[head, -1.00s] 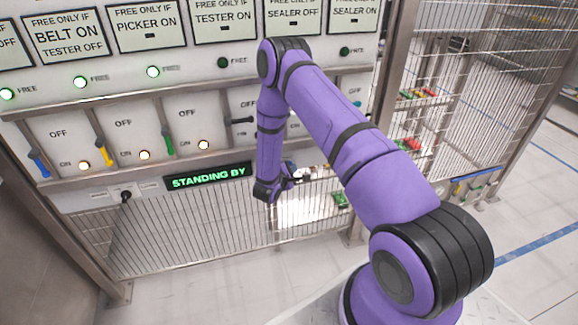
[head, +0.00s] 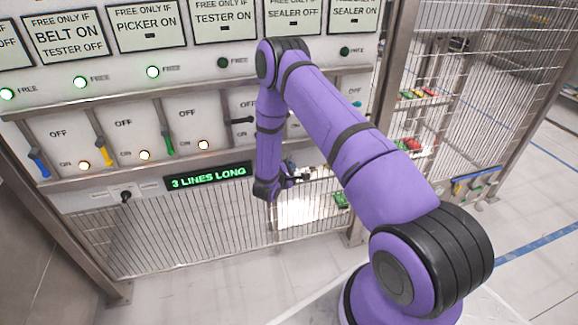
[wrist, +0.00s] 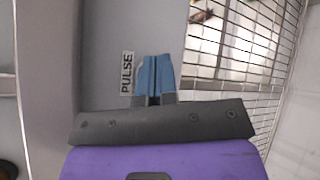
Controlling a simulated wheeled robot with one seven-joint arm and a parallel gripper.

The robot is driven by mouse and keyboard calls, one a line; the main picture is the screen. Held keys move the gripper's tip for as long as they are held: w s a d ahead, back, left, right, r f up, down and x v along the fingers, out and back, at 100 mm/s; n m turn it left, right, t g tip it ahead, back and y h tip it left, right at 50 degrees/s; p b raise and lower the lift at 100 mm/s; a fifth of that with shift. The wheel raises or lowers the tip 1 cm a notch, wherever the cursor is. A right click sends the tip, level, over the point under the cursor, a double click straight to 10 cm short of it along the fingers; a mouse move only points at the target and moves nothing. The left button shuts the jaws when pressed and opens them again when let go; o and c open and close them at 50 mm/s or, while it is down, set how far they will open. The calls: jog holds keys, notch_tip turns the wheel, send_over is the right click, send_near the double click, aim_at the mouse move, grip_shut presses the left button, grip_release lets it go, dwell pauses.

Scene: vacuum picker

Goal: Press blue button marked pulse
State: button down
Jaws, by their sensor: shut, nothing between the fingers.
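In the wrist view a white label reading PULSE (wrist: 127,72) is on the grey panel. My gripper (wrist: 155,60) is just right of the label, its fingers together with a dark seam between them. The blue shape there looks like the fingertips. I cannot tell the blue button apart from them, and it may be hidden behind. Whether the tips touch the panel does not show. In the head view my gripper (head: 292,179) is small, at the lower end of my purple arm, near the panel's lower edge.
Left of my arm are blue, yellow and green levers (head: 103,150) with lit lamps, and a small black switch (head: 126,195). Wire mesh (head: 180,240) is below the panel and also close on the right in the wrist view (wrist: 240,50).

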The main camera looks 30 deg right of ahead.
jog(key=shift+s+a, duration=0.2)
jog(key=shift+s, duration=0.5)
jog(key=s, duration=0.2)
jog(key=s+a, duration=0.1)
jog(key=s, duration=0.1)
jog(key=shift+s+a, duration=0.2)
jog(key=shift+s, duration=0.2)
dwell(0.8)
